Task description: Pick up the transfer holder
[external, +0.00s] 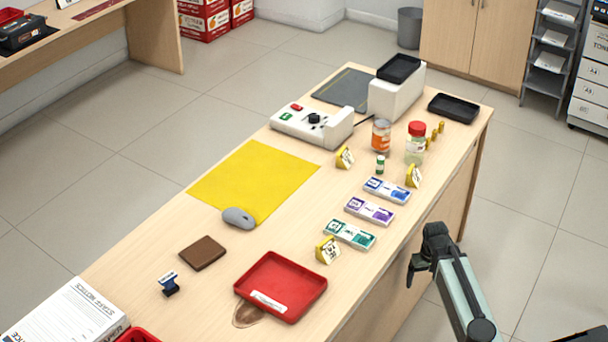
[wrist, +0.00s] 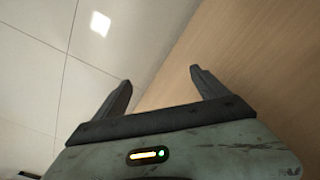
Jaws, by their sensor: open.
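Three flat white holders with coloured labels lie in a row near the counter's right edge in the external view: a blue one (external: 386,191), a purple one (external: 370,211) and a green one (external: 349,234). Their print is too small to tell which is the transfer holder. My gripper (external: 427,258) is off the counter's right side, to the right of the holders and apart from them. In the wrist view my gripper (wrist: 160,77) is open and empty, with floor tiles and a wooden panel behind it. No holder shows in the wrist view.
Yellow number signs (external: 328,250) stand near the holders. A red tray (external: 281,286) lies at the front. An orange-labelled jar (external: 381,136), a red-lidded jar (external: 416,143) and a small green bottle (external: 380,164) stand behind. The yellow mat (external: 255,178) is mostly clear.

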